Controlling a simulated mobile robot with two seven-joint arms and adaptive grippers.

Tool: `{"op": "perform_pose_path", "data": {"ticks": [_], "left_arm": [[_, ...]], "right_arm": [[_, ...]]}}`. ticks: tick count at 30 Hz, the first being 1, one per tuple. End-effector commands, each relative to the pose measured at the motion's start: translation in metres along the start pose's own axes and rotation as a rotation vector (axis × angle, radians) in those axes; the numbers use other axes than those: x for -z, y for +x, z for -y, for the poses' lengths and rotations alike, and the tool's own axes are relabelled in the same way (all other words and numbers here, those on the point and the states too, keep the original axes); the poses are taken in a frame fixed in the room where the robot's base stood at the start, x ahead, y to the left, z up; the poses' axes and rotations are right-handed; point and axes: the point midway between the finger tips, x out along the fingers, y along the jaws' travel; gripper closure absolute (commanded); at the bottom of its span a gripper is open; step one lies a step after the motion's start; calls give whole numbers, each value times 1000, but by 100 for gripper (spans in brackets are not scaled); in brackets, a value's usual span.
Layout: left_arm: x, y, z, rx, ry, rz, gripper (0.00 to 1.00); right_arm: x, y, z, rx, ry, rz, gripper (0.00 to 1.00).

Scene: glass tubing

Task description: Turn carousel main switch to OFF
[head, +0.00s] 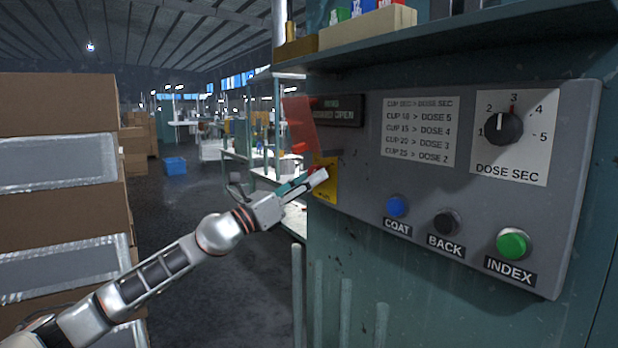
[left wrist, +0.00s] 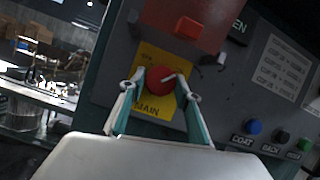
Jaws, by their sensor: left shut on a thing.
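The main switch is a red round knob (left wrist: 160,79) on a yellow plate (left wrist: 152,106), at the left end of the grey control panel. In the head view the yellow plate (head: 327,190) shows beside my fingertips, and the knob is mostly hidden there. My left gripper (head: 318,178) reaches the plate from the left. In the left wrist view its two fingers (left wrist: 163,88) stand on either side of the red knob, shut on it. The knob's pointer position and the plate's small text are too blurred to read. My right gripper is not in view.
A red flap (head: 299,124) sticks out just above the switch. The panel (head: 360,185) also bears a dose dial (head: 503,126) and blue (head: 397,206), black (head: 445,222) and green (head: 512,245) buttons. Stacked cartons (head: 60,120) stand at the left, with open floor between.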

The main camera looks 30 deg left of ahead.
Motion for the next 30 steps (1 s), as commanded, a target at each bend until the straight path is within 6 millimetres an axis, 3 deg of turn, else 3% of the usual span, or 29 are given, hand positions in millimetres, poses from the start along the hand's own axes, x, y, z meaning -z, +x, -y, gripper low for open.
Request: {"op": "perform_pose_path", "data": {"ticks": [5,11,22,25,30], "left_arm": [[-6,2,3,-22,-59,5,89],[-7,3,4,-67,-171,10,89],[-2,2,5,-172,-432,22,89],[-2,2,5,-208,-518,28,89],[-1,1,6,-267,-665,39,89]], "right_arm": [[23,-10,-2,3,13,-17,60],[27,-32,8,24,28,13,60],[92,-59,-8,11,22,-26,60],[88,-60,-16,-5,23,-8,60],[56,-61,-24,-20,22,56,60]]}}
